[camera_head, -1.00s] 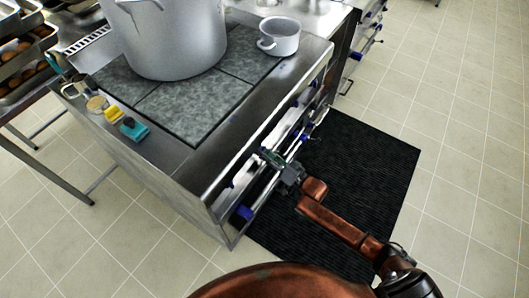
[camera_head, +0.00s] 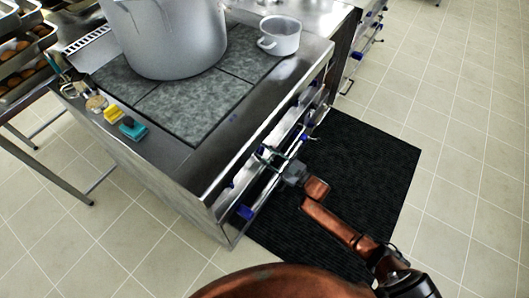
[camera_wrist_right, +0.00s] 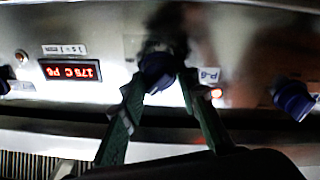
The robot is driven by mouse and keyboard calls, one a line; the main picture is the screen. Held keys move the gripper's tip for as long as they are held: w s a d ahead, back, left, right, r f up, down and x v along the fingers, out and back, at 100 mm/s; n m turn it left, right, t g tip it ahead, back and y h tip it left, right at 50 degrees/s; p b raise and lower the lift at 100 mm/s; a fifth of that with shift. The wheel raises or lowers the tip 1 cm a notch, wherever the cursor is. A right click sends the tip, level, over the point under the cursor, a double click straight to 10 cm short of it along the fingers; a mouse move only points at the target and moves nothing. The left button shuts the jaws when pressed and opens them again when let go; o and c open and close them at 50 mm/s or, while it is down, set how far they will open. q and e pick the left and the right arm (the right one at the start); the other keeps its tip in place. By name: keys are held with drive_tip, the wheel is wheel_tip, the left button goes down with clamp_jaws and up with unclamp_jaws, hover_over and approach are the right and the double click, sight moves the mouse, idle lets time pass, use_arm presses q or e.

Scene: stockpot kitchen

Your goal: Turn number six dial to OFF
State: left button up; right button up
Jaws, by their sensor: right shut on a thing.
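My right gripper (camera_head: 268,155) is at the front panel of the steel range. In the right wrist view its two green fingers (camera_wrist_right: 160,88) are closed around a dark blue dial (camera_wrist_right: 157,68). A label beside that dial (camera_wrist_right: 208,75) appears upside down and seems to read P-6. A red-lit display (camera_wrist_right: 70,70) on the other side seems to read 175 C P6, also upside down. The fingers hide part of the dial, so I cannot tell its exact setting. My left gripper is not in view.
Another blue dial (camera_wrist_right: 293,100) is to the right in the wrist view. A rail runs along the range front. A large stockpot (camera_head: 170,40) and small white pot (camera_head: 279,36) stand on top. A black mat (camera_head: 370,150) lies on the floor.

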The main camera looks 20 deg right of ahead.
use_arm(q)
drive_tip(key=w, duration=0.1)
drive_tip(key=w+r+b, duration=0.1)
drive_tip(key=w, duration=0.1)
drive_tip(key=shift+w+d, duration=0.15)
use_arm(e)
drive_tip(key=n, duration=0.4)
drive_tip(key=n+y, duration=0.1)
drive_tip(key=n, duration=0.3)
drive_tip(key=shift+w+d+f+n+g, duration=0.1)
drive_tip(key=shift+d+n+g, duration=0.1)
drive_tip(key=shift+n+g, duration=0.2)
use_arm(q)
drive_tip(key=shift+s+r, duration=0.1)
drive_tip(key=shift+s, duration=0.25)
